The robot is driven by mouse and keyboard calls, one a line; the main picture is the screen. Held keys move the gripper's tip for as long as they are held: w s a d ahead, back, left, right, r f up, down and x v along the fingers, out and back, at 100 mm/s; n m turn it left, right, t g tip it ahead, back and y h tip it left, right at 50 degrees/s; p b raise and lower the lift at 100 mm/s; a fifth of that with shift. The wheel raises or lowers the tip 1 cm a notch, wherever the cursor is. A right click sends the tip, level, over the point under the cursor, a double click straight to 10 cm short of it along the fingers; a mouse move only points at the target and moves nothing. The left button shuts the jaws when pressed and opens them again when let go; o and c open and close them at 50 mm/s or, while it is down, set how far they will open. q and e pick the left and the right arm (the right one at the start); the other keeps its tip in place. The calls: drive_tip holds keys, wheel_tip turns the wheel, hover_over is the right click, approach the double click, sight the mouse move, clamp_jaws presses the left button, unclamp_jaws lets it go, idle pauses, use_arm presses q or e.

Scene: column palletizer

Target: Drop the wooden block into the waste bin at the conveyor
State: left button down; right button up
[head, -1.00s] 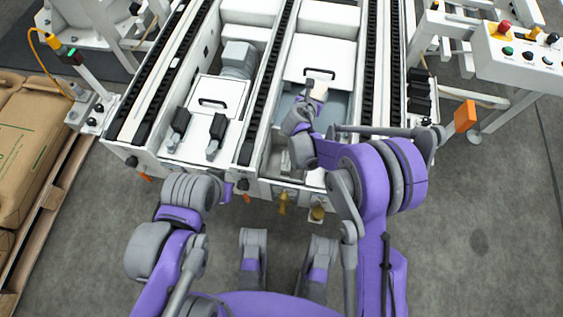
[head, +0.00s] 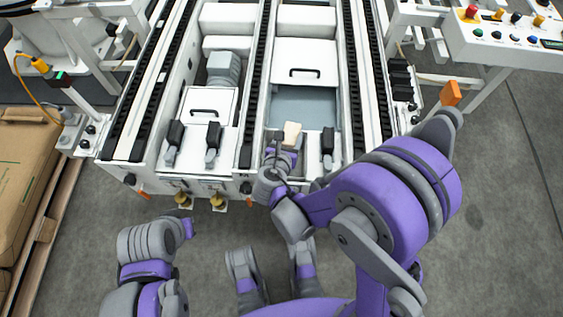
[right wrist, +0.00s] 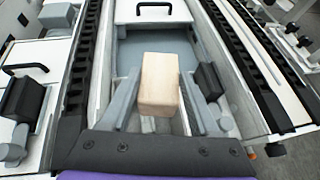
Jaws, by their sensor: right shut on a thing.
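My right gripper (head: 284,150) is shut on the pale wooden block (head: 292,133), near the front end of the conveyor. In the right wrist view the block (right wrist: 159,82) sits between the two grey fingers of the gripper (right wrist: 165,100). Behind and below it is an open bay with a grey-blue floor (head: 305,105) in the conveyor (head: 256,75). I cannot make out a waste bin in either view.
Black-and-grey fittings (head: 327,148) stand along the conveyor's front end. A control panel (head: 508,35) is at the upper right. A pallet (head: 45,235) with brown sacks (head: 22,180) is at the left. The grey floor at the right is clear.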

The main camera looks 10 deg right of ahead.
wheel_tip(320, 180, down, 5)
drive_tip(key=b, duration=0.3)
drive_tip(key=shift+r, duration=0.1)
drive_tip(key=o, duration=1.5)
drive_tip(key=p+v, duration=0.2)
drive_tip(key=v, duration=0.8)
drive_tip(key=shift+s+a+r, duration=0.15)
drive_tip(key=shift+s+a, duration=0.05)
drive_tip(key=shift+s, duration=0.1)
drive_tip(key=shift+d, duration=0.1)
